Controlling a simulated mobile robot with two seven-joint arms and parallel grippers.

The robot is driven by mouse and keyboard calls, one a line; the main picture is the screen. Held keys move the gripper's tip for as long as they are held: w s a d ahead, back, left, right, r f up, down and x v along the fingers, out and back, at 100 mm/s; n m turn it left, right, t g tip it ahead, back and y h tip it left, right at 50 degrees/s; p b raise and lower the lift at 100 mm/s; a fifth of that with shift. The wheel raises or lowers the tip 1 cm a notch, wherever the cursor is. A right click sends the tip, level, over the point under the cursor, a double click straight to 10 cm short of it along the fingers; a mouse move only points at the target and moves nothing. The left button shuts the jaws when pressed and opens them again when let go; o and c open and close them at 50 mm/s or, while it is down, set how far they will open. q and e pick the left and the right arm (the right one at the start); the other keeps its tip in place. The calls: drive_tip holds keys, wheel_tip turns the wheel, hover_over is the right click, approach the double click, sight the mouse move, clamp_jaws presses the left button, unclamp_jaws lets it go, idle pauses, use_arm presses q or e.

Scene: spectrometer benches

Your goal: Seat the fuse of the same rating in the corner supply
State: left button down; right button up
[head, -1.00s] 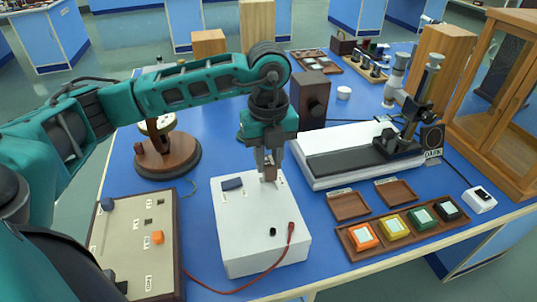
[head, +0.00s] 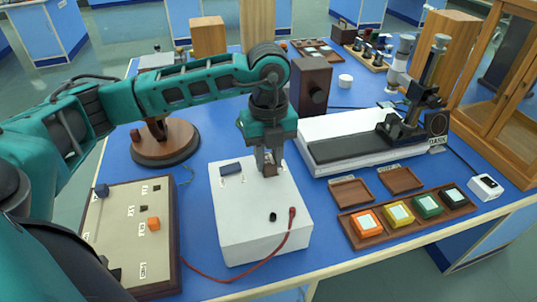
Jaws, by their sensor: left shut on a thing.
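The white supply box (head: 250,236) stands on the blue bench, with a dark blue block (head: 231,168) on its top at the back left. My left gripper (head: 268,172) points down at the back right of the box top. It is shut on a small brownish thing, perhaps the fuse, mostly hidden between the fingers. I cannot tell whether this thing is in a socket. A cream panel (head: 105,242) with a wooden frame lies at the left, holding an orange block (head: 153,224) and small dark sockets. My right gripper is not in view.
A red lead (head: 265,264) runs from the box across the bench front. To the right lie a tray of coloured blocks (head: 343,214), two small empty trays (head: 402,179) and a white instrument bed (head: 320,125). A round wooden stand (head: 165,155) is behind left.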

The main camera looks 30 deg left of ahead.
use_arm(q)
drive_tip(key=c, duration=0.8)
unclamp_jaws()
wheel_tip(320, 180, up, 13)
drive_tip(key=shift+p, duration=0.5)
